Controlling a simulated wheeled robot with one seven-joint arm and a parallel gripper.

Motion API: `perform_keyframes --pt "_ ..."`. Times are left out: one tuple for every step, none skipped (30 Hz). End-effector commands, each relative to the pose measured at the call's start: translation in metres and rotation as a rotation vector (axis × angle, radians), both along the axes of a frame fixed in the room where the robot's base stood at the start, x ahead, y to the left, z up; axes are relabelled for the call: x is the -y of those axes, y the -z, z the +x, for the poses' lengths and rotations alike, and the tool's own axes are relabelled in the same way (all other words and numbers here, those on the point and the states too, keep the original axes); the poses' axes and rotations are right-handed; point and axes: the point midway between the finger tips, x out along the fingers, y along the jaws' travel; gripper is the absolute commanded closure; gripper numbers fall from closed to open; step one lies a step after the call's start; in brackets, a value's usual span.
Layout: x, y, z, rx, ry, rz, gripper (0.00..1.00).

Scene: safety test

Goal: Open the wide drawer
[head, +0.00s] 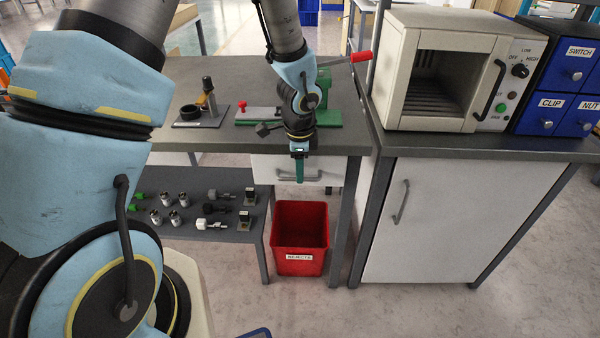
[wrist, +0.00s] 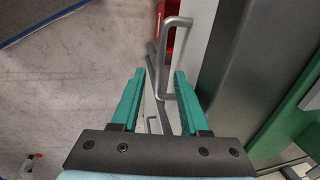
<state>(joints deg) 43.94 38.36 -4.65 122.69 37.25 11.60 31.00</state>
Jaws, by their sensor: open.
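The wide drawer (head: 270,163) is a white front under the dark workbench top, seemingly closed. Its grey bar handle (head: 315,176) is partly hidden behind my gripper in the head view. My gripper (head: 299,180) hangs down in front of the drawer front, at its handle. In the wrist view, my gripper (wrist: 160,73) is open, with two green fingers spread apart. The handle (wrist: 164,60) shows beyond and between the fingertips, with its near end in the gap. I cannot tell whether the fingers touch it. Nothing is held.
A red rejects bin (head: 300,240) stands on the floor below the drawer. A lower shelf (head: 190,225) with several metal parts is at left. A white cabinet door (head: 450,220) is at right, under an oven (head: 440,70) and blue small drawers (head: 562,80). Floor in front is clear.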

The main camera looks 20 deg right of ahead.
Motion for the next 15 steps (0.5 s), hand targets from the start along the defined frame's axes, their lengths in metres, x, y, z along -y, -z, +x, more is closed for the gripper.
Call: perform_keyframes --pt "0.000 0.007 0.001 -0.001 0.000 0.002 0.55" --pt "0.000 0.010 0.001 -0.001 -0.001 0.001 0.55" --pt "0.001 0.013 0.002 -0.001 -0.001 0.001 0.55" --pt "0.001 0.015 0.002 -0.001 -0.001 0.000 0.55" --pt "0.001 0.016 0.002 -0.001 -0.001 0.001 0.55" --pt "0.001 0.018 0.003 -0.001 -0.001 0.001 0.55" --pt "0.001 0.019 0.003 -0.001 -0.002 0.001 0.55" --pt "0.001 0.020 0.003 0.000 -0.002 0.001 0.55" --pt "0.001 0.020 0.004 0.000 -0.002 0.001 0.55" --pt "0.001 0.020 0.004 0.000 -0.002 0.000 0.55" --pt "0.001 0.020 0.004 0.000 -0.002 0.000 0.55" --pt "0.001 0.020 0.004 0.000 -0.002 0.000 0.55" --pt "0.001 0.020 0.004 0.000 -0.002 0.000 0.55" --pt "0.001 0.020 0.004 0.000 -0.002 0.000 0.55" --pt "0.001 0.020 0.004 0.000 -0.002 0.000 0.55"
